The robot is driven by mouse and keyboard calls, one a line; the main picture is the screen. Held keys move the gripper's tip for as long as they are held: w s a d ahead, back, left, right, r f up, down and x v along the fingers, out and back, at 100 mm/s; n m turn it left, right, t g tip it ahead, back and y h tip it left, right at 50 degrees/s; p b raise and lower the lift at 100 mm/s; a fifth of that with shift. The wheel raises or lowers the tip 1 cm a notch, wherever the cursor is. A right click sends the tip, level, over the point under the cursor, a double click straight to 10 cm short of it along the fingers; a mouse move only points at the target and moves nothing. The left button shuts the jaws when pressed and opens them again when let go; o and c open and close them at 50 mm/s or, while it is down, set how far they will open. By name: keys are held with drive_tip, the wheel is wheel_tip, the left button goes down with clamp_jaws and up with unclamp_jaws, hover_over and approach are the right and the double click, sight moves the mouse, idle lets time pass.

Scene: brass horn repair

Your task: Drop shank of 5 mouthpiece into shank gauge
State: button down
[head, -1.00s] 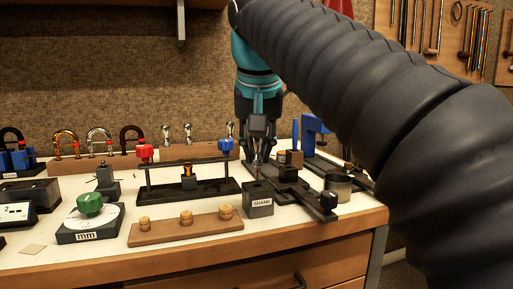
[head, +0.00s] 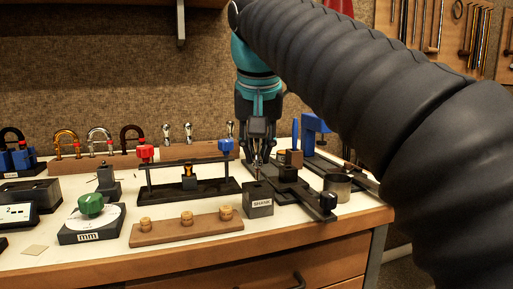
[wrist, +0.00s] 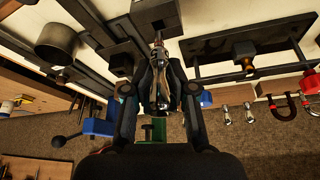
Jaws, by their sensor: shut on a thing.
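My gripper (head: 258,155) is shut on a silver mouthpiece (head: 257,173), which hangs upright with its narrow end down. The dark grey block labelled SHANK, the shank gauge (head: 258,200), stands on the bench just below and in front of it. In the wrist view the mouthpiece (wrist: 159,72) lies between the two fingers (wrist: 158,88), its narrow end pointing at the gauge block (wrist: 152,14). I cannot tell whether the tip touches the gauge or is in its hole. No number is readable on the mouthpiece.
Right of the gauge are a black slide fixture (head: 320,204) and a round metal cup (head: 338,186). Left are a black stand with red and blue knobs (head: 205,190) and a wooden board with brass pieces (head: 186,230). More silver mouthpieces (head: 188,132) stand behind.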

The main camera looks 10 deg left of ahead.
sight(258, 164)
drive_tip(key=shift+f+b, duration=1.15)
drive_tip(key=shift+f, duration=0.55)
drive_tip(key=c, duration=0.9)
unclamp_jaws()
drive_tip(key=shift+o, duration=0.2)
drive_tip(key=shift+v, duration=3.75)
